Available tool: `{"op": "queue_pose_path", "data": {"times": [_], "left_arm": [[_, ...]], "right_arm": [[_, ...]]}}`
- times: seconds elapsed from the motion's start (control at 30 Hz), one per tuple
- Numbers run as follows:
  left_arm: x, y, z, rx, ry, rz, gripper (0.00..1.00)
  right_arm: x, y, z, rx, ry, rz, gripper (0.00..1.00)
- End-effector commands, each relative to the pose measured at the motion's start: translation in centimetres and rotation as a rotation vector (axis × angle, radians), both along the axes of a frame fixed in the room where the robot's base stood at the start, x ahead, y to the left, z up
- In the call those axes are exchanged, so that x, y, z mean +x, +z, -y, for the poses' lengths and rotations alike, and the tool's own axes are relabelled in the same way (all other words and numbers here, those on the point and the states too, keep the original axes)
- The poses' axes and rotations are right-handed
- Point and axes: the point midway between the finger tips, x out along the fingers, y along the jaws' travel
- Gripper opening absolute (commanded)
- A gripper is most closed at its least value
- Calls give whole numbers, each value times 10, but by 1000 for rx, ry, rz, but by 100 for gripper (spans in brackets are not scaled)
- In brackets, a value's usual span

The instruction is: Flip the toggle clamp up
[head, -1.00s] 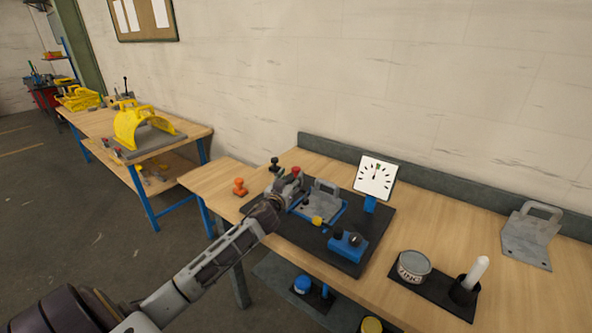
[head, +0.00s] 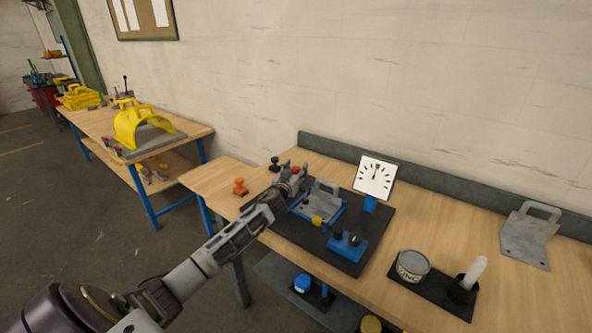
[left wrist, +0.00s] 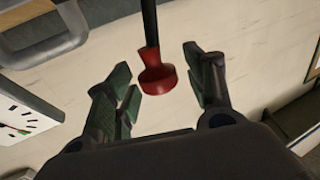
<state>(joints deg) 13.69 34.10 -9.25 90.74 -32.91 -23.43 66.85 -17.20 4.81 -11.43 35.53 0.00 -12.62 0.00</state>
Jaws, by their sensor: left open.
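The toggle clamp's red knob (left wrist: 158,78) on its dark lever (left wrist: 149,25) shows in the left wrist view, between the fingers of my left gripper (left wrist: 163,92). The fingers are open, with gaps on both sides of the knob. In the head view my left gripper (head: 289,184) is at the left end of the blue fixture (head: 329,216), by the red knob (head: 295,170). The gripper hides most of the clamp's base there. My right gripper is in neither view.
A white dial gauge (head: 375,178) stands behind the fixture; a blue box with knobs (head: 347,245) is in front. An orange-red stamp-like piece (head: 240,187) and a black knob (head: 275,164) are near the gripper. A tin (head: 412,266) stands right on the bench.

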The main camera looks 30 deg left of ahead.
Motion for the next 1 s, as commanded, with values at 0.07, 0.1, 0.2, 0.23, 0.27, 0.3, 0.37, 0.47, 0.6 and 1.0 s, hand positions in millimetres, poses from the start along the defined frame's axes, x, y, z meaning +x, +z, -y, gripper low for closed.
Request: {"op": "queue_pose_path", "data": {"times": [0.07,0.1,0.2,0.23,0.27,0.3,0.37,0.47,0.6,1.0], "left_arm": [[2,-1,0,0,0,-1,54],[2,-1,0,0,0,-1,54],[3,0,0,0,-1,0,54],[3,0,0,0,-1,0,54],[3,0,0,0,-1,0,54],[3,0,0,0,-1,0,54],[3,0,0,0,-1,0,54],[3,0,0,0,-1,0,49],[3,0,0,1,-1,0,31],[3,0,0,0,0,-1,0]], "right_arm": [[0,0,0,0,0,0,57],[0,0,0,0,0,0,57],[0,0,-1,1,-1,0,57],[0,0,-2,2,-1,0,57],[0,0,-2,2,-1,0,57],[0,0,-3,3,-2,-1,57],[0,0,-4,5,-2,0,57],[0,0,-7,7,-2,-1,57],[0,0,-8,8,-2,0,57],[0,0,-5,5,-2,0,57]]}}
